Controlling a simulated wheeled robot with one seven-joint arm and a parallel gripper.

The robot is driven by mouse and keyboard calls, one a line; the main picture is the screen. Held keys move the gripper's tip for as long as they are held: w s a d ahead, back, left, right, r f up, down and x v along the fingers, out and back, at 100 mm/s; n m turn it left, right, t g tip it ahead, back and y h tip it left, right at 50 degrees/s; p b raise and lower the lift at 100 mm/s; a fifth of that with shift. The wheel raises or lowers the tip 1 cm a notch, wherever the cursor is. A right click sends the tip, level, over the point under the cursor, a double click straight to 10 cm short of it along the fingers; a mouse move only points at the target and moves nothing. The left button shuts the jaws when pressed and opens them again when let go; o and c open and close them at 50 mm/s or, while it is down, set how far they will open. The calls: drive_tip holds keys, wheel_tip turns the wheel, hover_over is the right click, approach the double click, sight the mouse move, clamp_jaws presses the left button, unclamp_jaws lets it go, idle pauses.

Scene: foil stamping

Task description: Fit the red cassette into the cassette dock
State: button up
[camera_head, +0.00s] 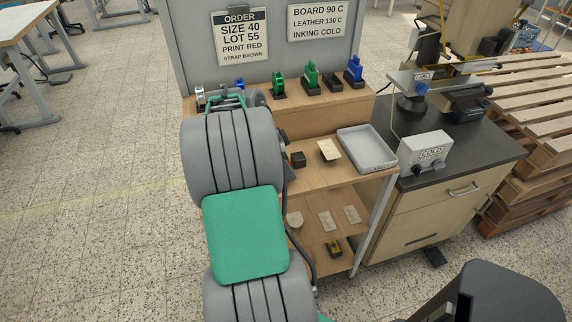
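I see no red cassette in the head view; my arm hides part of the shelves. Several small upright pieces stand along the top shelf: a blue one (238,84), a green one (278,85), a taller green one (310,76) and a blue one at the right end (355,70). A low black holder (333,83) between the last two looks empty; I cannot tell whether it is the cassette dock. A stamping machine (440,90) stands on the dark bench to the right.
A grey tray (345,136) sits on the middle shelf (308,178) beside a pale card (329,149) and a dark brown block (298,159). Pallets (525,105) lie at right.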

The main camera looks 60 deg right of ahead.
drive_tip(key=o, duration=1.6)
drive_tip(key=shift+f, duration=0.1)
